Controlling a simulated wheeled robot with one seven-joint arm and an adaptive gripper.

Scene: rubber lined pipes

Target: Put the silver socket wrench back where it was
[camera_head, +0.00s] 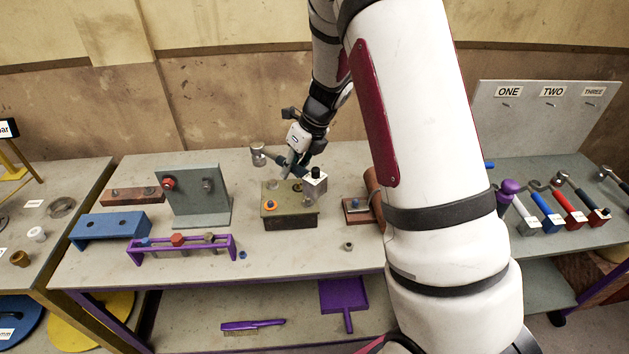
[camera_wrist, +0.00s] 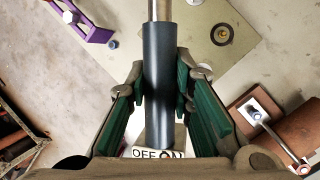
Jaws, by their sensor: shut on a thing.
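The silver socket wrench is held in my gripper (camera_head: 296,162). Its dark handle (camera_wrist: 158,80) lies between the green-padded fingers (camera_wrist: 160,95) in the wrist view, with a silver shaft beyond. In the head view, a round silver head (camera_head: 258,153) shows left of my gripper and a silver block (camera_head: 315,182) at the right end. The wrench appears to be above the olive box (camera_head: 292,222) on the middle table. A panel (camera_head: 545,112) marked ONE, TWO and THREE, with a small peg under each label, stands at the right.
Several wrenches with coloured handles, including a red one (camera_head: 571,209), lie on the right table. A grey upright plate (camera_head: 195,204), a purple rack (camera_head: 180,250) and a blue block (camera_head: 110,226) are on the middle table's left. A brown pipe piece (camera_head: 373,194) sits right of the box.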

